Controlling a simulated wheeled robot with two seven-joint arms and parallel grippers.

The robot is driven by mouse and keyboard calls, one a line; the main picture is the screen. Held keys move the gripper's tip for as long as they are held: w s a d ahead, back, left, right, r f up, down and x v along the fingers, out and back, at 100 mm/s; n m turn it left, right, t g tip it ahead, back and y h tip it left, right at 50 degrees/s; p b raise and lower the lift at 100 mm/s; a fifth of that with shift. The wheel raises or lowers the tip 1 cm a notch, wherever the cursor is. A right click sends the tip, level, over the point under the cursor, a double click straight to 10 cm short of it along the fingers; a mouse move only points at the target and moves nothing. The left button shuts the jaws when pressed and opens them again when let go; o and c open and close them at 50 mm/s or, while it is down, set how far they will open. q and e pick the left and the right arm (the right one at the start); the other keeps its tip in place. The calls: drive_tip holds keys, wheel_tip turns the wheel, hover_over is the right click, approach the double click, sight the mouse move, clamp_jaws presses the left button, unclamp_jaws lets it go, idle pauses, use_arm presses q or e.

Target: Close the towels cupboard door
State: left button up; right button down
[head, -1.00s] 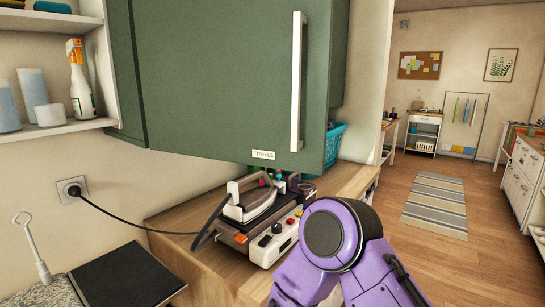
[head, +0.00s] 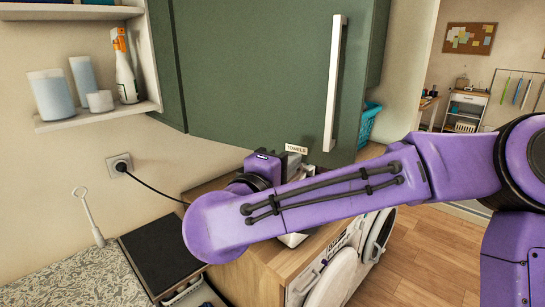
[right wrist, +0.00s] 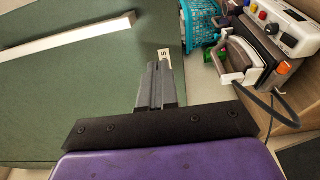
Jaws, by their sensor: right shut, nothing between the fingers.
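The towels cupboard door (head: 265,75) is a green panel on the wall. It has a long white vertical handle (head: 335,85) near its right side and a small towels label (head: 297,148) at its lower edge. How far it stands open is hard to tell. My right gripper (head: 292,162) is shut and empty at the door's lower edge, close to the label. In the right wrist view its closed fingers (right wrist: 160,70) point at the label (right wrist: 165,58), over the green door face (right wrist: 70,95). Contact cannot be told. My left gripper is out of view.
A wooden counter (head: 262,265) lies below the door, partly hidden by my right arm. An iron (right wrist: 237,62) and a teal basket (right wrist: 202,25) show beside the door in the wrist view. An open shelf (head: 100,115) with bottles is at left. Floor is free at right.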

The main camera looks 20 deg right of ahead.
sight(306, 149)
drive_tip(key=p+x, duration=0.2)
drive_tip(key=x, duration=0.2)
drive_tip(key=shift+r, duration=0.15)
drive_tip(key=shift+w+d+f, duration=0.15)
drive_tip(key=shift+f, duration=0.05)
